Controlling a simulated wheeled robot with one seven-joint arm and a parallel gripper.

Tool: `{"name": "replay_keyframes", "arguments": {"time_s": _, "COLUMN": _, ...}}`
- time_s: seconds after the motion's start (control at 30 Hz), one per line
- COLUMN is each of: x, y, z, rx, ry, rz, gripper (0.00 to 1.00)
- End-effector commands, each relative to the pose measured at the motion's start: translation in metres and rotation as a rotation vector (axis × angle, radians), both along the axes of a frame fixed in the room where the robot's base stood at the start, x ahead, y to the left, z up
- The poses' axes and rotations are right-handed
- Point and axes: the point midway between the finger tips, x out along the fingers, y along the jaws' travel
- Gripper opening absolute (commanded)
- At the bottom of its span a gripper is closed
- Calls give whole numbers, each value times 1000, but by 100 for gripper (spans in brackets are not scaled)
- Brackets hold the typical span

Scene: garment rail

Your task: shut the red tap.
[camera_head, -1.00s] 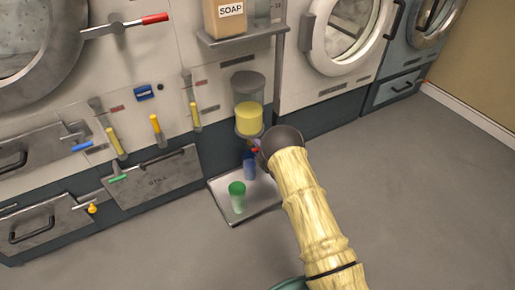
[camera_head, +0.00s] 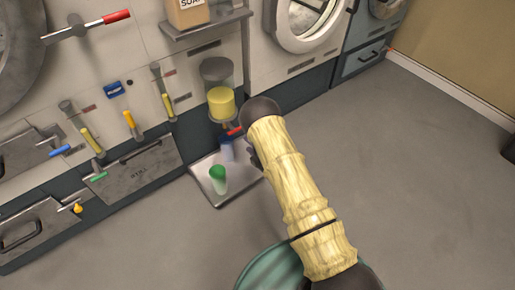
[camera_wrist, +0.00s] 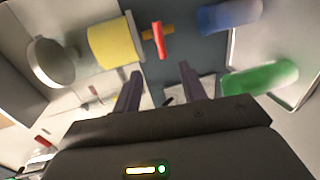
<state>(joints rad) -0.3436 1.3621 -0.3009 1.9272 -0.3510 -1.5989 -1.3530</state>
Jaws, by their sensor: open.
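The red tap (camera_head: 235,131) is a small red handle under the clear dispenser with yellow contents (camera_head: 221,102). In the wrist view the red tap (camera_wrist: 158,40) is a short bar across an orange-brown stem beside the yellow dispenser (camera_wrist: 112,42). My gripper (camera_wrist: 160,74) is open and empty. Its two dark fingers point toward the tap, which lies beyond the tips, roughly in line with the gap. I see no contact. In the head view my arm hides most of the gripper.
A blue cup (camera_head: 227,150) and a green cup (camera_head: 218,180) stand on a tray (camera_head: 243,188) below the dispenser. A shelf (camera_head: 205,24) with a soap box (camera_head: 188,12) is above. A red-tipped lever (camera_head: 116,16) and several yellow-handled levers are at left.

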Motion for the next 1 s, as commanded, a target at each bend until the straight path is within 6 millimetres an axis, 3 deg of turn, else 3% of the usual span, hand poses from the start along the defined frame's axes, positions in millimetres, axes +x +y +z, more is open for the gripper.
{"name": "replay_keyframes", "arguments": {"time_s": 0.1, "x": -19, "y": -14, "z": 7, "rx": -2, "ry": 4, "rz": -3, "gripper": 42}}
{"name": "replay_keyframes", "arguments": {"time_s": 0.3, "x": -36, "y": -24, "z": 9, "rx": -1, "ry": 1, "rz": -1, "gripper": 42}}
{"name": "replay_keyframes", "arguments": {"time_s": 0.87, "x": -37, "y": -25, "z": 9, "rx": 1, "ry": 0, "rz": -1, "gripper": 42}}
{"name": "replay_keyframes", "arguments": {"time_s": 1.0, "x": -31, "y": -29, "z": 18, "rx": 10, "ry": 27, "rz": -31, "gripper": 42}}
